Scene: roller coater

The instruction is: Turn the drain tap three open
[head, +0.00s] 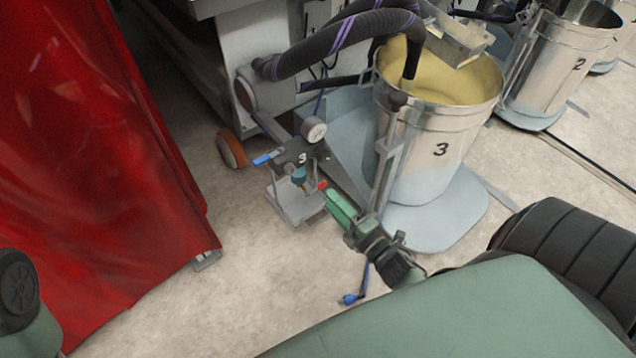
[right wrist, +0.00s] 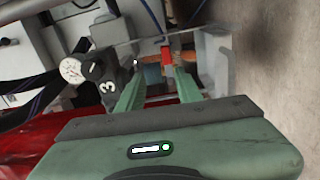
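The drain tap three is a small fitting on a stand marked "3", with a red lever (head: 322,186) on its right side in the head view. My right gripper (head: 333,197) is beside the lever, its green fingers pointing at the tap. In the right wrist view the two fingers are apart, and the red lever (right wrist: 167,54) shows between and just beyond the fingertips. I cannot tell whether either finger touches it. The tap's body (head: 299,175) is blue-grey and partly hidden by the bracket above. My left gripper is not in view.
A steel bucket marked 3 (head: 452,128) with yellowish contents stands right of the tap. A gauge (head: 313,129) and a blue lever (head: 267,157) are on the stand. A red curtain (head: 90,170) hangs at left. A ribbed hose (head: 340,45) runs above. The floor in front is mostly clear.

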